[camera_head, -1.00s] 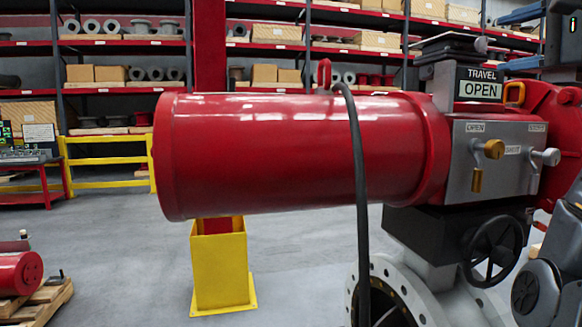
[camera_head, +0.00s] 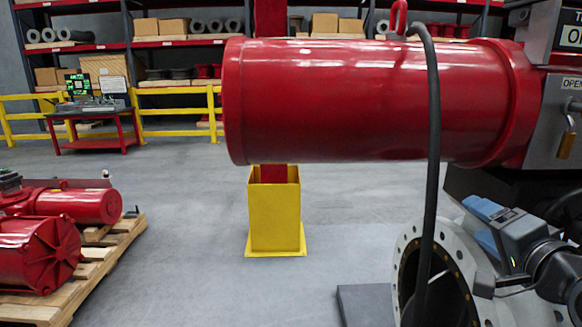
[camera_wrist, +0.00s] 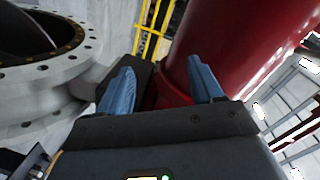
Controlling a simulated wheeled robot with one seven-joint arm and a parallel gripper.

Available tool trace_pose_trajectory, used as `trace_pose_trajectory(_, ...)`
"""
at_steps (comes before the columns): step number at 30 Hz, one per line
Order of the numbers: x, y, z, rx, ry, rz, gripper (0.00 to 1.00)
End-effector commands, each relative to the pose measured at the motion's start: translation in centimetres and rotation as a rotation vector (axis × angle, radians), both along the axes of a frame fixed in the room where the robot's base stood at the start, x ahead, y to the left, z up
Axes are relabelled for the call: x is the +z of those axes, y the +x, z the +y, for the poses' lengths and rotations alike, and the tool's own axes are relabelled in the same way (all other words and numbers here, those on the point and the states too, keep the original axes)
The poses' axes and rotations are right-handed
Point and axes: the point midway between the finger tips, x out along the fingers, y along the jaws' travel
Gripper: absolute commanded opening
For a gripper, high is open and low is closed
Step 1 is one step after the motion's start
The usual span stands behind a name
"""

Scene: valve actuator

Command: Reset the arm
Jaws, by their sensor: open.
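My gripper (camera_head: 482,226) is at the lower right of the head view, beside the grey valve flange (camera_head: 408,245) and below the red actuator cylinder (camera_head: 370,100). In the wrist view my gripper (camera_wrist: 162,88) shows two blue fingers spread apart with nothing between them. The red cylinder (camera_wrist: 215,40) is beyond the fingertips in that view, and the flange (camera_wrist: 60,90) is at the left. A grey control panel (camera_head: 562,110) with a brass lever is at the head view's right edge, partly cut off.
A black hose (camera_head: 433,150) hangs in front of the cylinder down to the flange. A yellow post base (camera_head: 274,215) stands behind. A wooden pallet (camera_head: 120,245) with red actuators is at the left. Open grey floor lies between.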

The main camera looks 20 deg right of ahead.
Motion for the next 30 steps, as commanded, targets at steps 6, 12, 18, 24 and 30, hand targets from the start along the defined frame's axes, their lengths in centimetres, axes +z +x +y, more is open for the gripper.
trace_pose_trajectory(6,-7.0,-3.7,4.9,0.034,-0.143,0.082,0.66)
trace_pose_trajectory(12,-11.7,-8.3,9.1,0.081,-0.296,0.147,0.66)
trace_pose_trajectory(18,-14.9,-13.8,13.0,0.143,-0.458,0.203,0.66)
trace_pose_trajectory(24,-16.6,-20.0,16.3,0.223,-0.629,0.247,0.66)
trace_pose_trajectory(30,-16.9,-26.3,19.1,0.317,-0.804,0.274,0.66)
